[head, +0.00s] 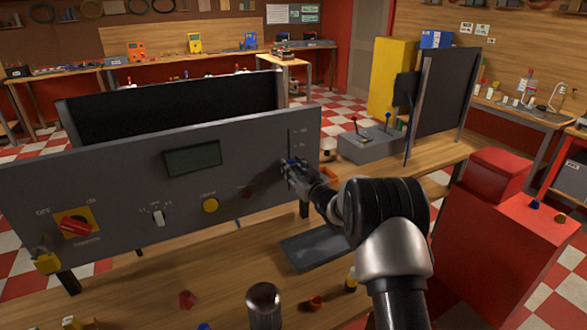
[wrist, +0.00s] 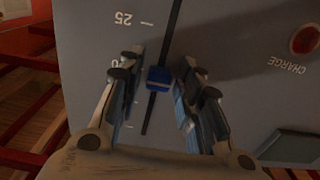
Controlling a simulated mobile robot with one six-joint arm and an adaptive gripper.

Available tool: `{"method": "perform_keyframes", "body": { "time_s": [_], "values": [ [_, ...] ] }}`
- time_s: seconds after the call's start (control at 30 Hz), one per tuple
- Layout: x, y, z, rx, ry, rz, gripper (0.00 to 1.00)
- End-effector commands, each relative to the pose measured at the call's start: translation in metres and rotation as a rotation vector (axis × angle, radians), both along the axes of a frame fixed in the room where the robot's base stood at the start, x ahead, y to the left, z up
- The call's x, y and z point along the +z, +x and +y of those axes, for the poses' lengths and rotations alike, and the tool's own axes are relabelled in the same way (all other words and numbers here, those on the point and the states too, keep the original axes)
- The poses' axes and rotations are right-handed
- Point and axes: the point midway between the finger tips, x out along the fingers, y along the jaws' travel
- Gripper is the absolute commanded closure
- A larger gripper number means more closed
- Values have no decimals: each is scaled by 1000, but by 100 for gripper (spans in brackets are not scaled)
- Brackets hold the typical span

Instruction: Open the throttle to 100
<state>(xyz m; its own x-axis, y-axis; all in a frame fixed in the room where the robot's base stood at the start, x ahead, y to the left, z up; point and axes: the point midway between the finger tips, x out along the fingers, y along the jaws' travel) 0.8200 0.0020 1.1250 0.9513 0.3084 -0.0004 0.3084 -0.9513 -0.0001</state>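The throttle slider's blue knob (wrist: 160,78) sits on a thin dark slot (wrist: 175,25) in the grey panel. In the wrist view it lies between the two fingers of my gripper (wrist: 158,92). The fingers are open, with a visible gap on each side of the knob. The panel lettering is upside down there. A "25" mark (wrist: 123,18) stands beside the slot; another label is partly hidden by the left finger. In the head view my gripper (head: 290,168) is at the right part of the panel (head: 120,175) and largely hides the knob. The slot runs upward above it.
The panel also carries a red CHARGE lamp (wrist: 305,40), a display (head: 193,158), a yellow button (head: 210,205), a small switch (head: 158,217) and a red rotary switch (head: 77,225). A red box-shaped unit (head: 500,235) stands right of my arm. Small loose parts lie on the bench in front.

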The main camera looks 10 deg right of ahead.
Motion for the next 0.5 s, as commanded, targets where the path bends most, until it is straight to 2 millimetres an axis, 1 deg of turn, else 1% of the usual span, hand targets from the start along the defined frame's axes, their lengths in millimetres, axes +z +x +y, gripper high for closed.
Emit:
{"method": "perform_keyframes", "body": {
  "time_s": [0.03, 0.07, 0.43, 0.5],
  "values": [
    [0, 0, 0, 0, 0, 0, 73],
    [0, 0, 0, 0, 0, 0, 75],
    [0, 0, 0, 0, 0, 0, 100],
    [0, 0, 0, 0, 0, 0, 100]
  ]
}}
